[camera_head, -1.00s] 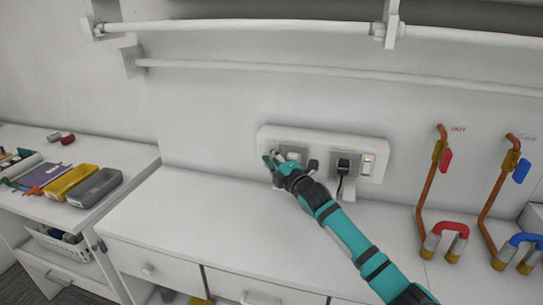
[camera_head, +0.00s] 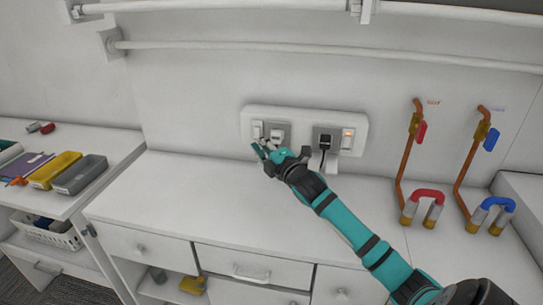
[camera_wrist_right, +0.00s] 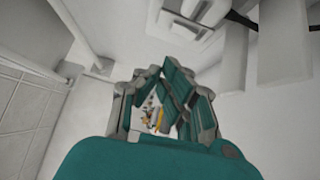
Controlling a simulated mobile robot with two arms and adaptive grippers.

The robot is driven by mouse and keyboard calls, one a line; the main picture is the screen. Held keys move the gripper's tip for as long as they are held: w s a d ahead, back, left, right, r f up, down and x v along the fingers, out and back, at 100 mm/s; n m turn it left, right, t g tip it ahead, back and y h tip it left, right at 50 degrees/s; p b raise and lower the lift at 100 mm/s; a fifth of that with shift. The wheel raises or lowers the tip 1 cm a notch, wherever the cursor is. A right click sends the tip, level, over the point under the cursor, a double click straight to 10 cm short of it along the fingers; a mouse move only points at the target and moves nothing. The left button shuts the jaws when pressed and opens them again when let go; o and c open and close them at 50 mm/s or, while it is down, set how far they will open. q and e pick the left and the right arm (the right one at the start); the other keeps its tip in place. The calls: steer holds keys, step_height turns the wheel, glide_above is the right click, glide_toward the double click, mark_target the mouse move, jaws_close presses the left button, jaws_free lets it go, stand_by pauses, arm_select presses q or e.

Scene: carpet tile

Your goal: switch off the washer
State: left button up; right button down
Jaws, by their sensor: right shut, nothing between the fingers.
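A white wall panel (camera_head: 305,115) holds two grey socket units. The left unit has a white plug (camera_head: 277,136) and a white rocker switch (camera_head: 257,130) at its left, with no glow visible. The right unit has a black plug (camera_head: 325,141) with a cord and a switch (camera_head: 348,134) glowing orange. No washer or label is visible, so I cannot tell which switch serves it. My right gripper (camera_head: 261,151) is shut and empty, just below the left switch and apparently clear of it. Its teal fingers (camera_wrist_right: 172,103) also show in the right wrist view. My left gripper is out of view.
A white counter (camera_head: 190,190) with drawers runs below the panel. Copper pipes with a red valve handle (camera_head: 421,132) and a blue one (camera_head: 491,139) stand at the right. Yellow and grey boxes (camera_head: 80,174) lie on the left table. Wall rails (camera_head: 240,48) run above.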

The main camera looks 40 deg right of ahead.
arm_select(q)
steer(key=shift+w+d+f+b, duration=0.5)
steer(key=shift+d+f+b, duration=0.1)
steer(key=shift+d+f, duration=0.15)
arm_select(e)
steer(key=s, duration=0.4)
steer(key=s+r, duration=0.1)
steer(key=shift+s+a, duration=0.4)
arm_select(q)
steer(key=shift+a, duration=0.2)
arm_select(e)
steer(key=shift+f, duration=0.1)
